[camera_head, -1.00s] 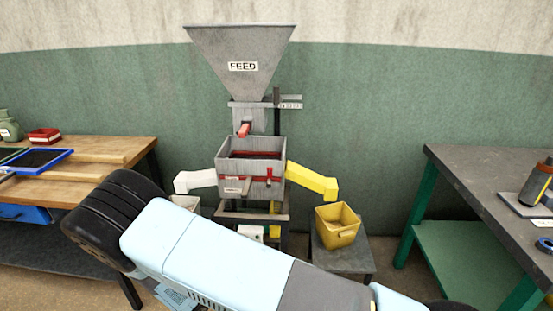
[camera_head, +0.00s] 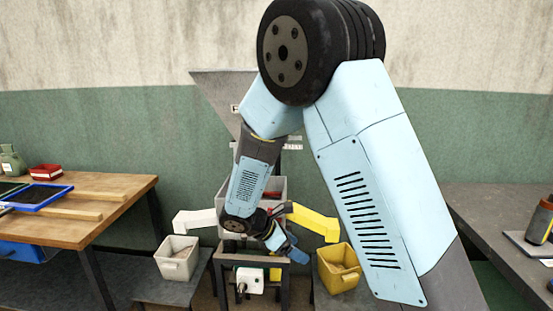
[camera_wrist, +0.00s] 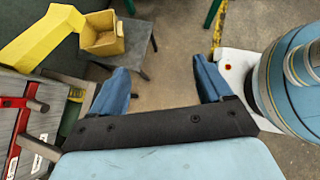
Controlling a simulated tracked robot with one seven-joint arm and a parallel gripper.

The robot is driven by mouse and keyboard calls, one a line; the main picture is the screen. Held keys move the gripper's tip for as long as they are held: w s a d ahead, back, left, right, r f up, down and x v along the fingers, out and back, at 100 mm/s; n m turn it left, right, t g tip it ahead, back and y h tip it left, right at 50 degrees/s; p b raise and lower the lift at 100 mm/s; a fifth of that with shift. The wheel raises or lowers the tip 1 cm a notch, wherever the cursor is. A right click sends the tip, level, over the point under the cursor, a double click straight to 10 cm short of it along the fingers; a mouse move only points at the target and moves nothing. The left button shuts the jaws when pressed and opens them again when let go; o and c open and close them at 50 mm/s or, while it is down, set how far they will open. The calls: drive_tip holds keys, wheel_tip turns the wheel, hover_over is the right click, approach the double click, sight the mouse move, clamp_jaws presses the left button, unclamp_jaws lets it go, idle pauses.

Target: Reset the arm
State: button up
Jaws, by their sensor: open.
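My gripper (camera_wrist: 162,88) is open in the wrist view, with its two blue fingers well apart and only floor between them. In the head view my gripper (camera_head: 288,250) is low in front of the grey feed machine (camera_head: 212,85), near the inner end of the yellow chute (camera_head: 312,222). My folded arm hides much of the machine's hopper and box. The yellow chute also shows at the upper left of the wrist view (camera_wrist: 38,38).
A yellow bin (camera_head: 340,282) with some material in it stands under the yellow chute. A pale bin (camera_head: 177,262) stands below the white chute (camera_head: 195,222). A wooden bench (camera_head: 120,190) is at left and a dark bench (camera_head: 500,205) at right.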

drive_tip(key=s+d+r+m+g+y, duration=0.1)
drive_tip(key=s+d+r+m+y, duration=0.2)
drive_tip(key=d+r+m, duration=0.45)
drive_tip(key=s+d+r+m+t+y, duration=0.2)
drive_tip(key=s+d+r+m+y, duration=0.1)
drive_tip(key=s+d+r+m, duration=0.2)
drive_tip(key=s+d+r+m+t+y, duration=0.2)
drive_tip(key=s+d+r+m, duration=0.4)
drive_tip(key=s+r+m, duration=0.3)
drive_tip(key=s+r, duration=0.3)
drive_tip(key=s, duration=0.1)
drive_tip(key=shift+s+r+y, duration=0.15)
drive_tip(key=shift+s+y, duration=0.05)
drive_tip(key=shift+y, duration=0.2)
